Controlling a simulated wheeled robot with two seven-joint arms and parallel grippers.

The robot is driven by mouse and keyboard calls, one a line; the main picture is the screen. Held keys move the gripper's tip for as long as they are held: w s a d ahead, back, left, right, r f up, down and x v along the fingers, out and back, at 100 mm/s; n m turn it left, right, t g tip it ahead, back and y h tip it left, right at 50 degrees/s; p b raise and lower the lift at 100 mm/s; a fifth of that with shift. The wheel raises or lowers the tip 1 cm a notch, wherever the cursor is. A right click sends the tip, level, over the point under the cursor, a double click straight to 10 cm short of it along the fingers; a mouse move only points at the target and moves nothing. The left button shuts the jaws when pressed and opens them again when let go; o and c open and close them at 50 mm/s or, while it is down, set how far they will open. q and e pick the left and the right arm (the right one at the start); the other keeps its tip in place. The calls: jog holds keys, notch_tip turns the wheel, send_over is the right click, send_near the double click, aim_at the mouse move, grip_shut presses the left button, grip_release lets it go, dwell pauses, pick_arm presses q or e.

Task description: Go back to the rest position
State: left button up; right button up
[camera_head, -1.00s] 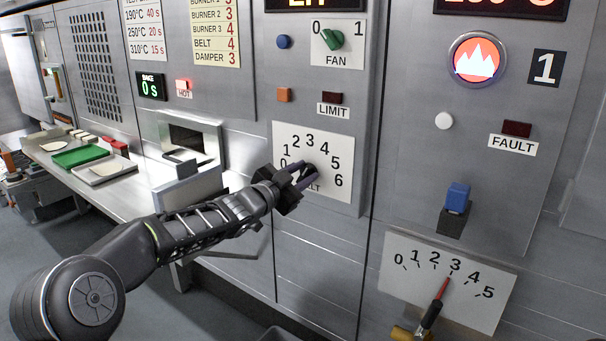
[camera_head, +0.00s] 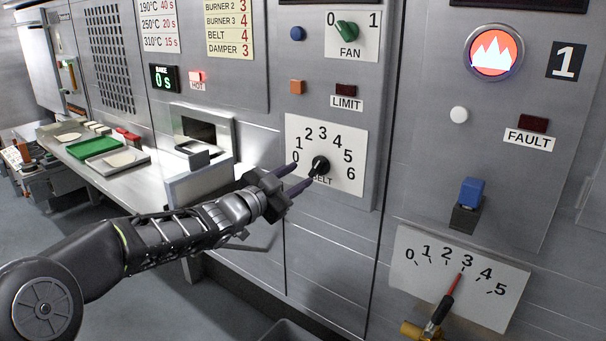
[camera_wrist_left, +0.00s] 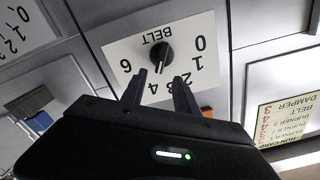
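My left gripper (camera_head: 304,173) is open and empty in front of the white BELT dial plate (camera_head: 347,182). Its two dark fingers are apart, just left of the black belt knob (camera_head: 320,164) in the head view. In the left wrist view the open fingers (camera_wrist_left: 160,80) point at the knob (camera_wrist_left: 162,55), with a gap between them and it. The knob's pointer there seems to aim toward the 3 and 4 side; the exact number is hard to tell. My right gripper is not in view.
The panel holds a green FAN knob (camera_head: 347,31), a blue switch (camera_head: 471,192) and a red-tipped lever (camera_head: 447,302) near 3. On the left, a counter carries a green tray (camera_head: 93,147). Free floor (camera_head: 200,305) lies below my arm.

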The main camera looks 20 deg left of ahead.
pick_arm(q)
jog(key=shift+a, duration=0.1)
jog(key=s+d+f+n+g+y, duration=0.1)
jog(key=s+d+f+n+g, duration=0.2)
jog(key=f, duration=0.9)
jog(key=s+d+f+n+g+y, duration=0.15)
jog(key=s+f+n, duration=0.3)
jog(key=f, duration=0.85)
jog(key=s+d+f+n+g, duration=0.25)
jog(key=s+f, duration=0.25)
jog(key=f, duration=0.7)
jog(key=s+d+f+n+g, duration=0.1)
jog(key=s+d+f+g, duration=0.2)
jog(key=s+f, duration=0.5)
jog(key=s+d+f+g, duration=0.2)
jog(key=s+f+g, duration=0.15)
jog(key=s, duration=0.85)
jog(key=s+d+f+n+g, duration=0.1)
jog(key=s+d+f+g, duration=0.15)
jog(key=s+f, duration=0.6)
notch_tip(320, 180, up, 13)
jog(key=s+p, duration=0.1)
jog(key=p, duration=1.1)
jog(key=shift+s+d+r, duration=0.2)
jog(key=shift+s+d, duration=0.15)
jog(key=shift+d, duration=0.05)
